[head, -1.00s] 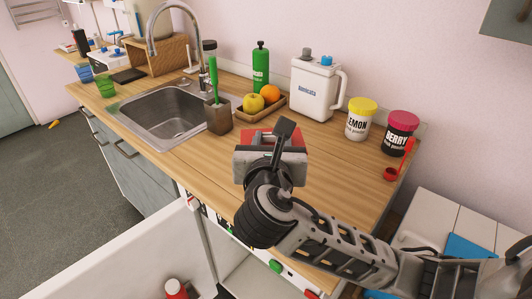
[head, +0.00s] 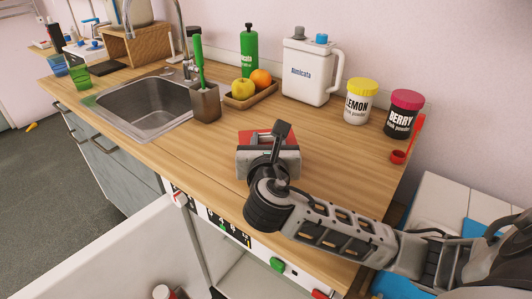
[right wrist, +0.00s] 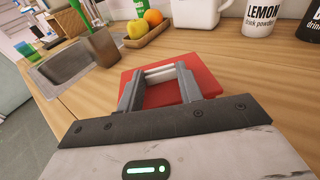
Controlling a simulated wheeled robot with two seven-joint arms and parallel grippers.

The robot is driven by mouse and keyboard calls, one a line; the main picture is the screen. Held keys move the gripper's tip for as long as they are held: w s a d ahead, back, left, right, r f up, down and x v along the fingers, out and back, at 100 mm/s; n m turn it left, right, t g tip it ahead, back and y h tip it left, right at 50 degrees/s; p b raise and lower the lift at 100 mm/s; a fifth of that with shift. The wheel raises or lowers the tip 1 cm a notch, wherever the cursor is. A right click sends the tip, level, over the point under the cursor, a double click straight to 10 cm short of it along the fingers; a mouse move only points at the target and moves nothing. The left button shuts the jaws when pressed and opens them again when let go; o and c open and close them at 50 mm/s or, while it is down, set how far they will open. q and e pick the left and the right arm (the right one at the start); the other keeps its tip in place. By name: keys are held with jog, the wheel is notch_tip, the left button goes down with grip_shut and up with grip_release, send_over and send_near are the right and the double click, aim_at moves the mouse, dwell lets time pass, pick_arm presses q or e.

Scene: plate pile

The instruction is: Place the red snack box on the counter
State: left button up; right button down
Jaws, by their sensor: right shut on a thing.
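The red snack box (right wrist: 206,84) is between the fingers of my right gripper (right wrist: 158,85) in the right wrist view. In the head view only a strip of the red snack box (head: 256,138) shows beyond my right gripper (head: 268,145), which hides most of it. The right gripper is shut on the box over the front part of the wooden counter (head: 345,165). I cannot tell whether the box touches the counter top. My left gripper is not in view.
A lemon tub (head: 360,103) and a berry tub (head: 403,115) with a red scoop (head: 400,156) stand at the right. A white jug (head: 308,75), a fruit tray (head: 240,103), a brush holder (head: 205,103) and the sink (head: 145,108) lie behind and left. Counter around the box is clear.

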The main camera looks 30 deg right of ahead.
jog(key=shift+r, duration=0.1)
jog(key=shift+f, duration=0.25)
jog(key=c, duration=0.9)
grip_release()
jog(key=shift+r, duration=0.15)
jog(key=v, duration=1.2)
jog(key=shift+p, duration=0.3)
